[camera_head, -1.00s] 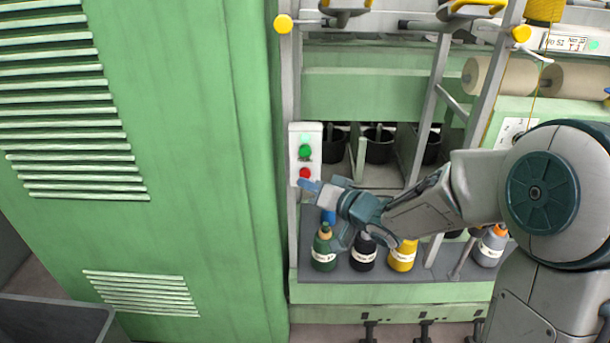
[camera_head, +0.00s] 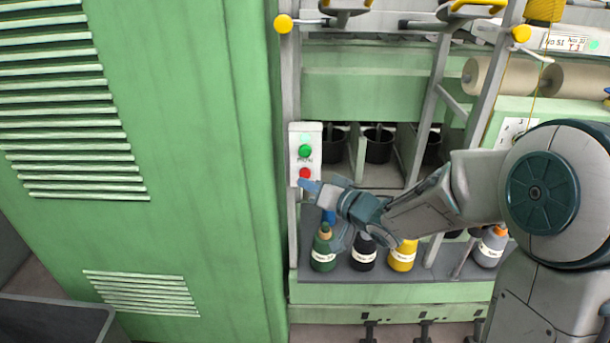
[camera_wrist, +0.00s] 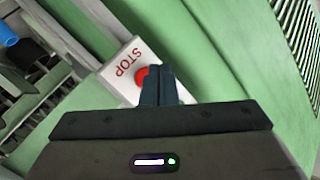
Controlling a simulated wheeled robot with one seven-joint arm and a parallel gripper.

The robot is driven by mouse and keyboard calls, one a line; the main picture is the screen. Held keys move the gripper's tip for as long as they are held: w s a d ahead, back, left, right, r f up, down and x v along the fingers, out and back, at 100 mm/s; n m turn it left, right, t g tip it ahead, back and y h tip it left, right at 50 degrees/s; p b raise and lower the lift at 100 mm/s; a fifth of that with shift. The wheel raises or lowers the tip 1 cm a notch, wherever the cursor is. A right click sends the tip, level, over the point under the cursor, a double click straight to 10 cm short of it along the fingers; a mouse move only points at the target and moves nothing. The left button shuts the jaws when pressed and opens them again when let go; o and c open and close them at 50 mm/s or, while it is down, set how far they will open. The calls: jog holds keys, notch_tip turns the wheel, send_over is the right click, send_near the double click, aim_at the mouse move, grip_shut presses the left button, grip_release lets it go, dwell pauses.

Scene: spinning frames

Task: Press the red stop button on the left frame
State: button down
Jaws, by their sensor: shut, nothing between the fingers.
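The red stop button (camera_head: 305,173) sits low on a white control box (camera_head: 295,150) on the frame's left post, below a green button (camera_head: 305,151). My gripper (camera_head: 308,185) is shut and empty, with its fingertips just below and in front of the red button in the head view. In the wrist view the red button (camera_wrist: 142,76) shows beside the word STOP, partly hidden behind the closed fingers (camera_wrist: 158,68). I cannot tell whether the fingertips touch the button.
A tall green cabinet (camera_head: 190,130) stands directly left of the control box. Several bottles, among them a green one (camera_head: 323,250) and a yellow one (camera_head: 403,256), stand on the shelf below my arm. Dark pots (camera_head: 378,148) sit behind.

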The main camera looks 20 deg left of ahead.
jog(key=shift+w, duration=0.1)
jog(key=shift+w+a, duration=0.1)
jog(key=shift+w, duration=0.2)
jog(key=shift+w+a+p, duration=0.1)
jog(key=shift+w+p, duration=0.3)
jog(key=shift+w, duration=0.1)
dwell(0.7)
jog(key=shift+s, duration=0.1)
jog(key=shift+s+d, duration=0.2)
jog(key=shift+s, duration=0.6)
jog(key=s, duration=0.2)
jog(key=s+d, duration=0.1)
jog(key=s, duration=0.1)
jog(key=shift+s+d, duration=0.1)
jog(key=shift+s, duration=0.3)
dwell(0.4)
